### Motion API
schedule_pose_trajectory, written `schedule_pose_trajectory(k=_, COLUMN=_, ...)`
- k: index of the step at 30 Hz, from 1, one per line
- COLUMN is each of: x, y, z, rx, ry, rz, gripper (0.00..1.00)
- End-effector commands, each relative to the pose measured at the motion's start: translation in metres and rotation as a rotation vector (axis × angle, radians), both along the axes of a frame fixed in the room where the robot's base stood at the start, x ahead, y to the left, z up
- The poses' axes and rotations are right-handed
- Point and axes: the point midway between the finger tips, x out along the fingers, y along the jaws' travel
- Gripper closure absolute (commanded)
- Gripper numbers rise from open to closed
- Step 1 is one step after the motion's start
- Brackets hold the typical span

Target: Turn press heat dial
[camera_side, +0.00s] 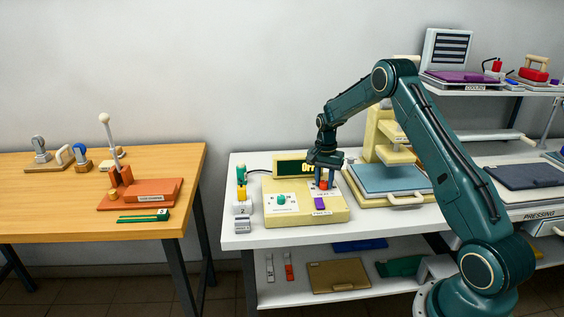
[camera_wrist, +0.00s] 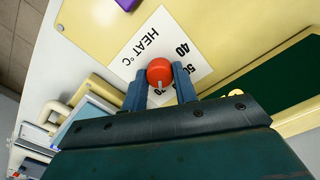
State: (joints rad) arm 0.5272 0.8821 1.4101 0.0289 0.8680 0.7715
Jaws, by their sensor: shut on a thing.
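The heat dial is a red round knob (camera_wrist: 159,72) with a pale pointer mark, on a white label reading "HEAT °C" with 40 and 50 visible. In the side view the red dial (camera_side: 323,185) shows just under my gripper, on the cream control box (camera_side: 290,217). My gripper (camera_wrist: 160,84) is shut on the dial, one blue finger on each side of it. In the side view my gripper (camera_side: 323,176) points down over the right part of the box. Part of the dial's scale is hidden by the fingers.
A green knob (camera_side: 281,199) and a purple button (camera_side: 320,203) are on the same box, with a dark green display (camera_side: 294,168) behind. The press with its blue pad (camera_side: 390,178) stands close to the right. Small bottles (camera_side: 241,180) stand at the left.

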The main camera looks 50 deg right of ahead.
Motion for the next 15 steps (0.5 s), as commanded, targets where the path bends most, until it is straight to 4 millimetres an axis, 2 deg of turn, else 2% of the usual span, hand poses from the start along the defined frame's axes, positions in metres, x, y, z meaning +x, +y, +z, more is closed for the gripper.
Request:
schedule_pose_trajectory(k=6, x=-0.0002, y=0.0002, z=-0.0002, rx=0.001, ry=0.001, rz=-0.075, gripper=0.94)
schedule_pose_trajectory(k=15, x=-0.0002, y=0.0002, z=-0.0002, rx=0.001, ry=0.001, rz=-0.095, gripper=0.94)
